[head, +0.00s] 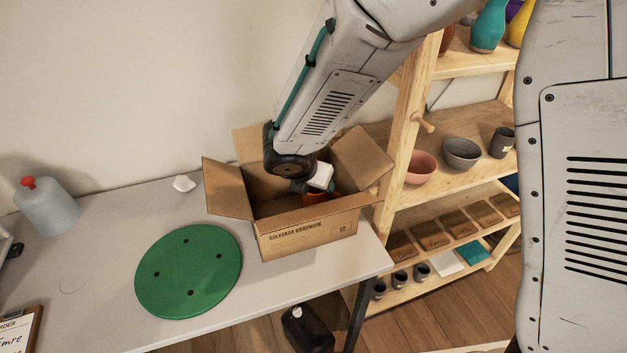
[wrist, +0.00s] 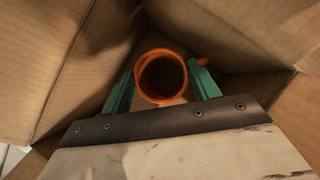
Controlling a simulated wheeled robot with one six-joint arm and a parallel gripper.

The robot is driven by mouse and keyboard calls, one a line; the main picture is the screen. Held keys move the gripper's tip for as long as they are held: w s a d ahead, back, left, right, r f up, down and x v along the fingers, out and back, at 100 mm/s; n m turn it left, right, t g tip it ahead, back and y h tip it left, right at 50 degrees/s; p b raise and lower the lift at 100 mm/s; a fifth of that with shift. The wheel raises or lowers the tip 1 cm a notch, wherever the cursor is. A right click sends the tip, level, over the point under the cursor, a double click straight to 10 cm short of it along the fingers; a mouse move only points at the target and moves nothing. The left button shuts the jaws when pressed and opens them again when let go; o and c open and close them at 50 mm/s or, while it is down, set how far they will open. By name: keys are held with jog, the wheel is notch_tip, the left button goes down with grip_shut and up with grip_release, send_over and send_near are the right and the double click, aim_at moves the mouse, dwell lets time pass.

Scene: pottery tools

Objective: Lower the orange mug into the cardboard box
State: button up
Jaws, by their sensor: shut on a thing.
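The orange mug (wrist: 160,76) is between the green fingers of my gripper (wrist: 161,88) in the wrist view, with its dark inside facing the camera and its handle to the right. My gripper is shut on it. In the head view the orange mug (head: 315,198) shows only in part, inside the open cardboard box (head: 310,233), below the rim level. The arm and gripper (head: 318,190) reach down into the box from above. The box flaps are folded outward. I cannot tell whether the mug touches the box floor.
The box stands on a grey table (head: 110,222) near its right end. A green round board (head: 188,270) lies left of it. A wooden shelf (head: 470,125) with bowls stands close on the right. A grey bottle with a red cap (head: 47,207) is far left.

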jog(key=shift+f, duration=0.5)
jog(key=o, duration=1.6)
jog(key=v, duration=0.8)
jog(key=s+d+r+m+g, duration=0.2)
jog(key=s+d+r+m, duration=0.2)
jog(key=d+r+m, duration=0.4)
jog(key=s+d+r+m+g, duration=0.2)
jog(key=s+d+r+m, duration=0.15)
jog(key=d+m, duration=0.5)
jog(key=s+d+m+y, duration=0.1)
jog(key=s+d+m, duration=0.1)
jog(key=s+m, duration=0.2)
jog(key=s+d+r+m+y, duration=0.1)
jog(key=s+d+m, duration=0.2)
jog(key=s+m, duration=0.2)
jog(key=s+d+r+m+y, duration=0.1)
jog(key=s+d+m, duration=0.2)
jog(key=s, duration=0.5)
jog(key=shift+r+m+g, duration=0.2)
jog(key=shift+m+g, duration=0.1)
jog(key=shift+m, duration=0.55)
